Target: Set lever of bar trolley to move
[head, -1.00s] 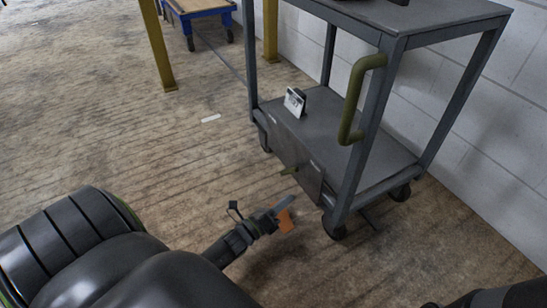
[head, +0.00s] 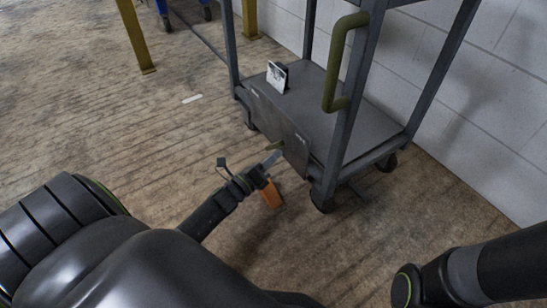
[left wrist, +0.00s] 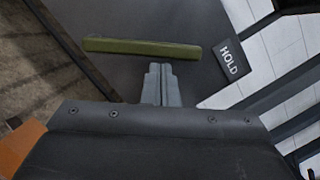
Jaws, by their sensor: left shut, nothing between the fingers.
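The grey bar trolley (head: 330,110) stands by the wall at the right of the head view. Its short olive-green lever (head: 275,146) sticks out low on the end panel. In the left wrist view the lever (left wrist: 142,47) lies almost level across the dark panel, left of a "HOLD" label (left wrist: 230,58). My left gripper (head: 274,158) is shut and empty, with its fingertips just beside the lever. In the left wrist view the gripper (left wrist: 160,72) shows just below the lever's right half; I cannot tell whether they touch. My right gripper is out of view.
A larger olive-green handle (head: 334,65) is fixed to the trolley's upright. A small black-and-white card (head: 277,77) stands on the lower shelf. Yellow posts (head: 134,35) and a white block wall (head: 500,110) lie behind. The wooden floor (head: 130,130) at left is mostly clear.

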